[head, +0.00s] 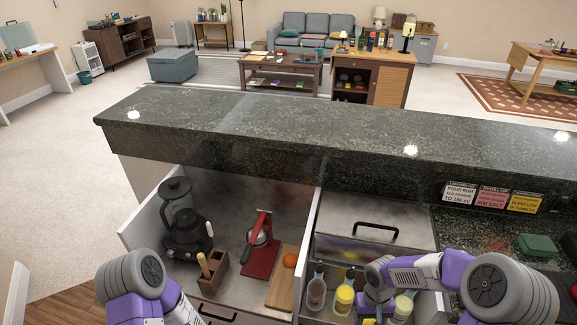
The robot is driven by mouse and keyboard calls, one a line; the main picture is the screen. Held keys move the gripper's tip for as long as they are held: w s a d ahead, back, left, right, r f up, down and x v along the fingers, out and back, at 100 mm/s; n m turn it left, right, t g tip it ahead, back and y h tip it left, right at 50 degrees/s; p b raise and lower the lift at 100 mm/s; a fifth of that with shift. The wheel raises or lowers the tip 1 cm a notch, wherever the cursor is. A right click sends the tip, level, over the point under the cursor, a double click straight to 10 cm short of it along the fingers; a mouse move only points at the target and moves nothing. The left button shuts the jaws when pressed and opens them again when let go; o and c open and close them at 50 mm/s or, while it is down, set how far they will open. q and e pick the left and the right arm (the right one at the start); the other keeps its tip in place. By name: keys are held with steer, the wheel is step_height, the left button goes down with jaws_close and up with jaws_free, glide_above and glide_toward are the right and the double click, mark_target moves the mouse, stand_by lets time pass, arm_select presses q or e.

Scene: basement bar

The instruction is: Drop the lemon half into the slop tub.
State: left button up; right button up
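I cannot make out a lemon half or a tub that is clearly the slop tub. My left arm enters at the lower left, and its gripper is below the picture. My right arm reaches in from the right over the bottle well and bends down. Its gripper is cut off or hidden at the bottom edge. A small yellow patch (369,321) shows at the bottom edge beneath that wrist; I cannot tell what it is.
The counter recess holds a blender (183,222), a wooden caddy (212,271), a red press (261,250) and an orange fruit (290,260) on a cutting board (282,288). Bottles (345,296) stand in the well. A green box (537,245) is right. A raised dark ledge (280,125) runs behind.

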step_height(320, 180, down, 6)
steer(key=b, duration=0.4)
steer(key=shift+f, duration=0.25)
steer(key=shift+d, duration=0.1)
steer(key=o, duration=1.1)
steer(key=r, duration=0.2)
steer(key=r+p, duration=0.1)
steer(key=r, duration=0.2)
steer(key=w+r+p, duration=0.1)
steer(key=r, duration=0.1)
steer(key=shift+r, duration=0.3)
